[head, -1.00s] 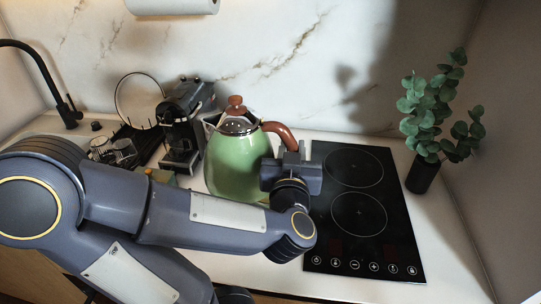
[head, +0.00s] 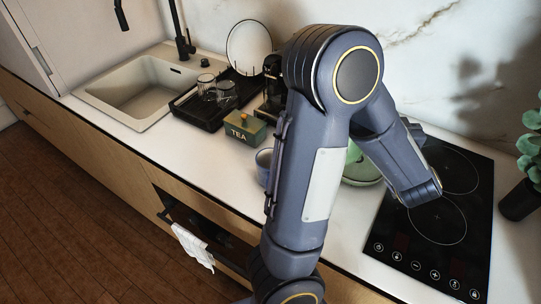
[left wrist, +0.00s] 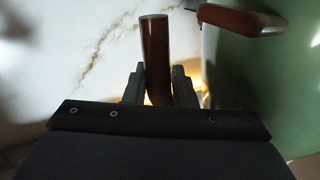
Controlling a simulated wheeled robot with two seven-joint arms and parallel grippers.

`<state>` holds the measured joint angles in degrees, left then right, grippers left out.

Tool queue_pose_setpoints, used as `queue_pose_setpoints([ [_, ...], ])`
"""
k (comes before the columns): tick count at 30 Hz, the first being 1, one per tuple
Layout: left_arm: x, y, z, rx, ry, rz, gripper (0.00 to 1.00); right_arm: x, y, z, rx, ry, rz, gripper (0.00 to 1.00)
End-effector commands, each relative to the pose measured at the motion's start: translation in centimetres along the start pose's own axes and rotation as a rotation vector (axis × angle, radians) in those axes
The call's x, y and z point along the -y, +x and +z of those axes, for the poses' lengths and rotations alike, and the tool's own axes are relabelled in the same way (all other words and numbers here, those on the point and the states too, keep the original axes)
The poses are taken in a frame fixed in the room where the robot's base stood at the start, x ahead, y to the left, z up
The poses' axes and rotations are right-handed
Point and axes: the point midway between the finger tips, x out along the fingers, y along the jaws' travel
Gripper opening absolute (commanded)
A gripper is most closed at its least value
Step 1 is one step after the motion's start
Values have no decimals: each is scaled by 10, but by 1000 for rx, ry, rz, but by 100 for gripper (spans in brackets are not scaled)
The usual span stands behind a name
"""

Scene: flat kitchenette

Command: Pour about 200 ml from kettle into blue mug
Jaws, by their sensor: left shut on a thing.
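The green kettle (head: 357,168) is mostly hidden behind my left arm in the head view; I cannot tell whether its base touches the counter. In the left wrist view its green body (left wrist: 270,95) fills the right side. My left gripper (left wrist: 158,82) is shut on the kettle's brown handle (left wrist: 155,40), which stands between the two fingers. In the head view the arm hides this grip. The blue mug (head: 264,163) stands on the counter left of the kettle, partly covered by my arm. My right gripper is not in view.
A green TEA box (head: 245,128) stands behind the mug, near a black drying rack (head: 200,114) with glasses and a sink (head: 140,95). The black hob (head: 455,215) lies right of the kettle, with a plant (head: 528,150) beyond. The counter's front left strip is clear.

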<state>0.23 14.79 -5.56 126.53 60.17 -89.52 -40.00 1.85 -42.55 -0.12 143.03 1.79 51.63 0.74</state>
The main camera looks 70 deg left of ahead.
Motion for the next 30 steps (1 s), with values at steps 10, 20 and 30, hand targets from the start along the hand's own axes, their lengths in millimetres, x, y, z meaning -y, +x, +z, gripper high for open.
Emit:
queue_pose_setpoints([
  [10,2,44,42,-9,1,-230,0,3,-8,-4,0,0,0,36],
  [20,5,55,58,-9,-3,-290,0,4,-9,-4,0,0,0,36],
  [30,6,54,56,-13,-24,-288,0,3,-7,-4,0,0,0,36],
])
